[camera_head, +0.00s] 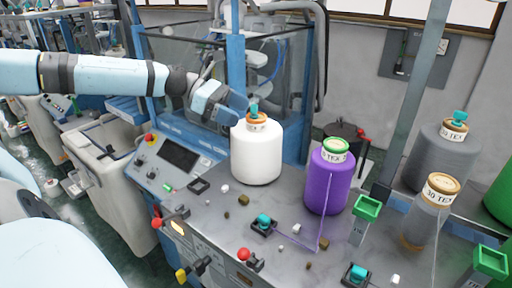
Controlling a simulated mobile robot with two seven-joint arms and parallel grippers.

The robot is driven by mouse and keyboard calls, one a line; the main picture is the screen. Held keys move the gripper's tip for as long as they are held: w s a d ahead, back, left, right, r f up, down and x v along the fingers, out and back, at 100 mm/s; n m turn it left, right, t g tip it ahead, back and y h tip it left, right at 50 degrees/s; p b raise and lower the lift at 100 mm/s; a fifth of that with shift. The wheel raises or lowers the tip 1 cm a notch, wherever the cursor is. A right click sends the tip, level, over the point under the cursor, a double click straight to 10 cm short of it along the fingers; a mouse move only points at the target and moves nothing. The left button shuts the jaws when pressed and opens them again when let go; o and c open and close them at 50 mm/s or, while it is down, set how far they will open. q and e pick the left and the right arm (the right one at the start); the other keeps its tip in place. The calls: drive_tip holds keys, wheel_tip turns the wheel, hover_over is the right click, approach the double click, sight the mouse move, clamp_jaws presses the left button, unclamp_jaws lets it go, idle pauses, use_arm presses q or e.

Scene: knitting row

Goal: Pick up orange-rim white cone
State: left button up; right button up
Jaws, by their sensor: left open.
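The white cone (257,156) with an orange rim stands upright on the grey machine top, left of the purple cone. A teal piece sits on top of its rim. My left gripper (240,108) comes in from the left and is just beside and slightly above the cone's top. It is open, with its fingers close to the orange rim. Whether the fingers touch the cone cannot be told. My right gripper is not in view.
A purple cone (328,180) with a green rim stands to the right. Grey cones (428,212) stand farther right. Green holders (367,208) and small loose bits lie on the machine top (215,215). A blue post (235,50) rises behind my gripper.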

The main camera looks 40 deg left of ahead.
sight(251, 115)
use_arm(q)
drive_tip(key=shift+w+d+f+p, duration=0.1)
drive_tip(key=shift+w+d+p, duration=0.2)
drive_tip(key=shift+d+p, duration=0.15)
drive_tip(key=shift+x, duration=0.85)
drive_tip(key=shift+b+x, duration=0.35)
drive_tip(key=shift+x, duration=0.85)
drive_tip(key=shift+w+a, duration=0.1)
drive_tip(key=shift+w, duration=0.05)
clamp_jaws()
